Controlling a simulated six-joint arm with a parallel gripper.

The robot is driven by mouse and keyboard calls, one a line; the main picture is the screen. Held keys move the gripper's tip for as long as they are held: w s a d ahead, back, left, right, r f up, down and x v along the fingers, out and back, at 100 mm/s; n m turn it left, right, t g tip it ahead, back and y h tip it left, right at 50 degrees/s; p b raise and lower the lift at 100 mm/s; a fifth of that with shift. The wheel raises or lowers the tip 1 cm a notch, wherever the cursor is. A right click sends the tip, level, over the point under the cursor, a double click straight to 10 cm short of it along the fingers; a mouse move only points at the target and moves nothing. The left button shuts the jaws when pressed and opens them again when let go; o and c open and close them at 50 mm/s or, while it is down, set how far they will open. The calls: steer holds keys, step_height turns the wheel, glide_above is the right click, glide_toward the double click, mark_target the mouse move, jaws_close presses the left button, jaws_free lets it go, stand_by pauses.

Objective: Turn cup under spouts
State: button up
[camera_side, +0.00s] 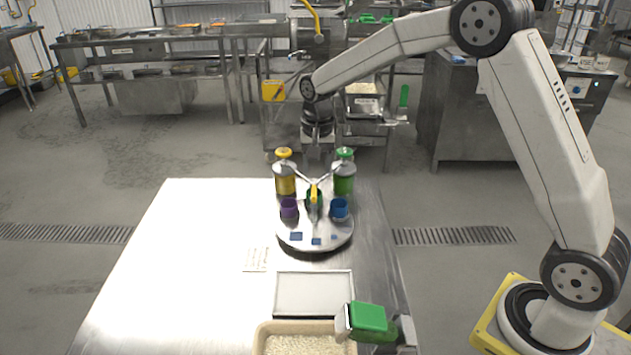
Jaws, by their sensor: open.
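A round turntable (315,242) stands on the steel table. A purple cup (289,208) is on its left and a blue cup (339,209) on its right. Blue square marks (296,236) show on the front of its top. Behind stand a yellow pump bottle (285,178) and a green pump bottle (344,178), their spouts angled inward. My gripper (314,190) points down over the middle of the turntable, between the cups, and is open. Green and yellow parts show around it; I cannot tell whether a cup is there. The fingertips are small and partly hidden.
A pale tray (314,292) and a rice bin (262,340) are at the front. A green-topped tool (368,317) lies by the bin's right side. A white label (256,259) lies left of the turntable. The table's left side (170,270) is clear.

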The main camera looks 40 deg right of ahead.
mark_target(314, 190)
steer(key=shift+w+d+m, duration=0.2)
steer(key=shift+w+m, duration=0.1)
steer(key=shift+w, duration=0.4)
steer(key=shift+f, duration=0.15)
steer(key=shift+f, duration=3.75)
jaws_close()
